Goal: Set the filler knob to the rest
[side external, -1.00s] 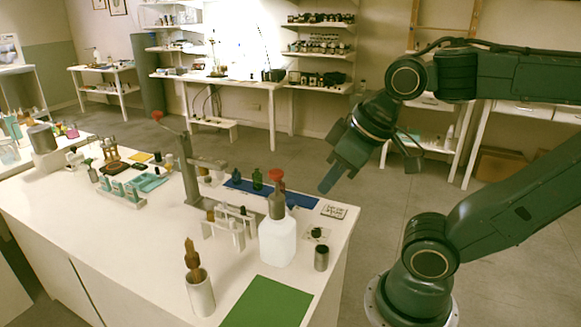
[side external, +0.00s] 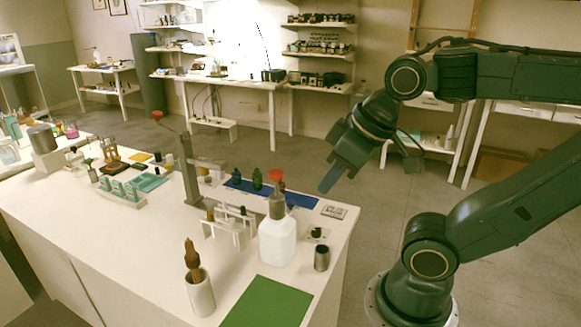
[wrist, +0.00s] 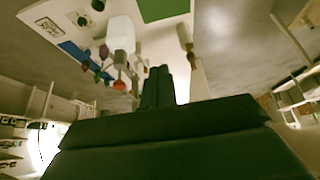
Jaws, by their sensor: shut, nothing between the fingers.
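The filler is a grey post (side external: 191,175) with a side arm, standing on the white bench. A lever slants up and left from its top and ends in a red knob (side external: 157,115). A second red piece (side external: 276,175) tops a grey nozzle over a white bottle (side external: 278,243); the bottle also shows in the wrist view (wrist: 120,34). My gripper (side external: 326,187) is shut and empty, above and beyond the bench's right edge, well apart from the red knob. Its closed fingers (wrist: 157,86) show in the wrist view. I cannot tell which part is the rest.
A blue mat (side external: 300,199) with dark bottles lies behind.

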